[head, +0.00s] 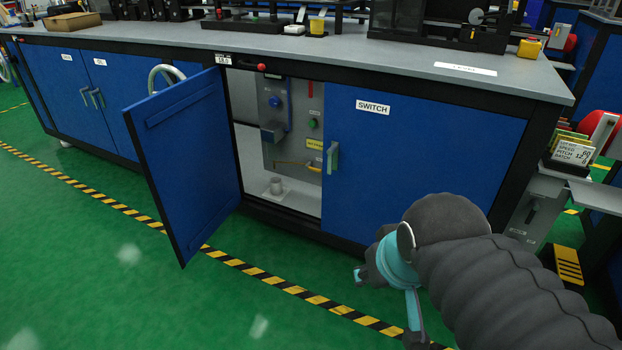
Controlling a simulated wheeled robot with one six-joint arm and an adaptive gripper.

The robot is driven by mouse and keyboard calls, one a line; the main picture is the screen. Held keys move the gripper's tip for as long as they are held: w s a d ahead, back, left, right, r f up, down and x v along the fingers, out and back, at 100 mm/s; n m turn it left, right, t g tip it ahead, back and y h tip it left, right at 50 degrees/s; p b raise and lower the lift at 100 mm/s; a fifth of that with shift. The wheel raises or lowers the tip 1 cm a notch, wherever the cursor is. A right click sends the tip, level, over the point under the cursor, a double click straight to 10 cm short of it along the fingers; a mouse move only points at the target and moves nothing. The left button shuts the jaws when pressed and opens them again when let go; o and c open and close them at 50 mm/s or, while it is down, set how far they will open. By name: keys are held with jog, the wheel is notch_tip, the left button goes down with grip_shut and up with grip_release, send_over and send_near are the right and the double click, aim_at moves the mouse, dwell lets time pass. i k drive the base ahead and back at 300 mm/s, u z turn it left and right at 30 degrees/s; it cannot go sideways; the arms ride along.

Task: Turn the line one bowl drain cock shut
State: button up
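The cabinet under the bench has its left door (187,160) swung open, showing a grey panel (296,118) inside. Low on this panel is a thin yellow lever (298,164), lying roughly level; it looks like the drain cock, but its label is too small to read. A small grey cup (275,187) stands on the cabinet floor below and left of it. My gripper (386,306) is outside the cabinet, in front of the closed SWITCH door, to the right of and nearer than the lever. Its fingers are apart, with nothing seen between them.
The panel also bears a blue knob (274,102), a green knob (312,123) and a red strip. The closed SWITCH door (425,150) bounds the opening on the right. Green floor (130,265) with a yellow-black stripe lies clear in front. Equipment stands on the benchtop.

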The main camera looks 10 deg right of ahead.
aim_at(308, 166)
jog(key=u, duration=0.65)
jog(key=k, duration=0.15)
jog(key=z, duration=0.85)
jog(key=i, duration=1)
jog(key=u, duration=0.75)
